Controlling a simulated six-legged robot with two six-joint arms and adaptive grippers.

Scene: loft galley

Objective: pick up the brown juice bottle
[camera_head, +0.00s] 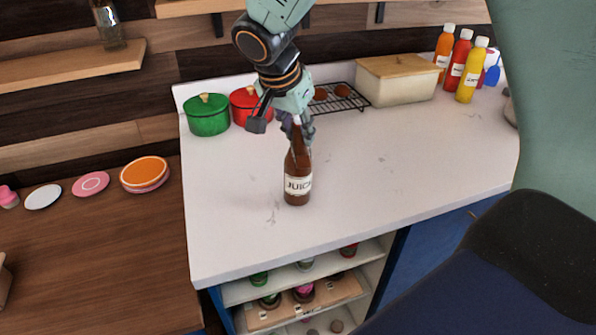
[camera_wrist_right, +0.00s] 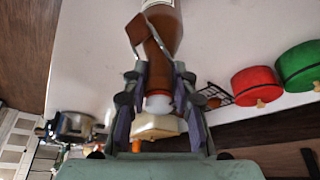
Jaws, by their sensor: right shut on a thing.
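The brown juice bottle (camera_head: 297,178) stands upright on the white counter in the head view, with a white label reading JUICE. My right gripper (camera_head: 298,133) comes down from above and is shut on the bottle's neck. In the right wrist view the bottle (camera_wrist_right: 163,30) lies between the two fingers of the gripper (camera_wrist_right: 158,100), its white cap showing between them. The head view does not clearly show whether the bottle's base touches the counter. My left gripper is not in view.
Behind the bottle are a green pot (camera_head: 208,117), a red pot (camera_head: 243,104), a black rack (camera_head: 340,99) and a cream bin (camera_head: 397,82). Sauce bottles (camera_head: 459,60) stand at the back right. Plates (camera_head: 91,184) lie on the wooden surface at left. The counter's front is clear.

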